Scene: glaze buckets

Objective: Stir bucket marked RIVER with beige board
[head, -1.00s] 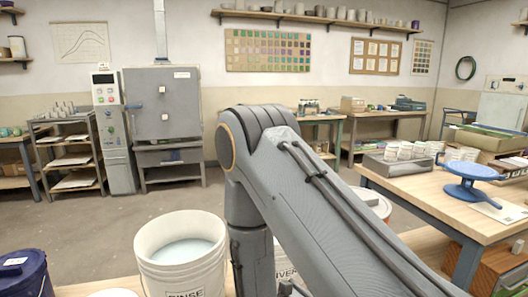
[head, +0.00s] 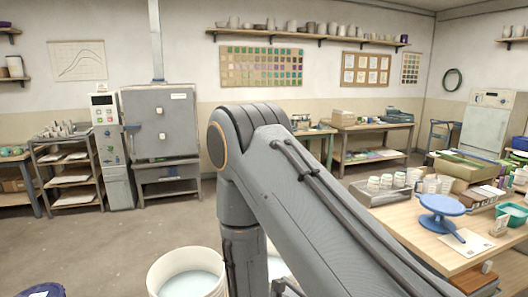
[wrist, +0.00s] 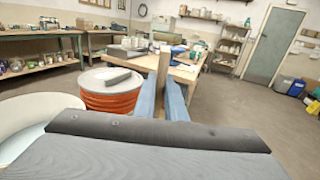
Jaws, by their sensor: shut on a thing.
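My gripper (wrist: 160,92) shows in the wrist view with its two blue fingers shut on the beige board (wrist: 163,62), which stands up between them. The board appears clear of any bucket. In the head view, a pale bucket (head: 278,267) is mostly hidden behind my arm, and its marking cannot be read now. To its left is a white bucket (head: 158,278) of pale liquid, its label out of frame. A white bucket with pale liquid (wrist: 35,108) is at the left of the wrist view; I cannot tell which one it is.
An orange-red bucket (wrist: 112,101) with a pale lid and a grey block on top stands left of the gripper. A worktable (head: 410,222) with a blue turntable (head: 441,205) is at the right. A dark blue lidded bucket (head: 42,290) is at lower left. Open floor lies beyond.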

